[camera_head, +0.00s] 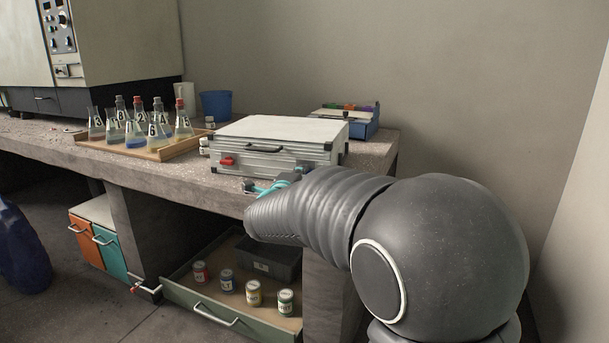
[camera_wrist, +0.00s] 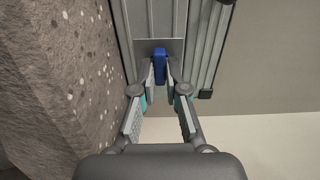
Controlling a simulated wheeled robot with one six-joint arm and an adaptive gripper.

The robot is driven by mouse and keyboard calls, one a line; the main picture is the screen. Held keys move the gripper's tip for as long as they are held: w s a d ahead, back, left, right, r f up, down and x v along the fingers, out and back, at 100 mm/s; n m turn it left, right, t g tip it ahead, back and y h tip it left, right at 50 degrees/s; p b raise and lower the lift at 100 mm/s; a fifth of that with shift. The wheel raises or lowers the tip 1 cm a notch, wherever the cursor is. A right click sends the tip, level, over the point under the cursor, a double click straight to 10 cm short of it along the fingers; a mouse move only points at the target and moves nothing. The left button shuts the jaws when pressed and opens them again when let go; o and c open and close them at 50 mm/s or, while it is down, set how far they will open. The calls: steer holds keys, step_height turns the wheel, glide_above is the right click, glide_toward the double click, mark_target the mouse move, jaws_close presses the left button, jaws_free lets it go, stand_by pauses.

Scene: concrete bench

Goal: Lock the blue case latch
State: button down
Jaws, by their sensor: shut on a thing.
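A pale metal case (camera_head: 275,133) with dark corners lies closed on the bench. A red latch (camera_head: 227,161) shows on the left part of its ribbed front in the head view. The blue latch (camera_wrist: 160,62) shows in the wrist view, on a plain metal plate of the ribbed case front (camera_wrist: 203,45). In the head view my gripper and arm hide the blue latch. My gripper (camera_head: 268,187) is at the right part of the case front. In the wrist view the fingertips of my gripper (camera_wrist: 160,84) are closed on the blue latch, one on each side.
The concrete bench (camera_head: 185,172) carries a wooden tray (camera_head: 100,146) of several flasks left of the case. A blue cup (camera_head: 216,104) and a blue box (camera_head: 362,127) stand behind. Below, an open drawer (camera_head: 190,303) with several small jars juts out under the bench.

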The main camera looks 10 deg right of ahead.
steer(key=c, duration=1.2)
jaws_free()
steer(key=v, duration=1.2)
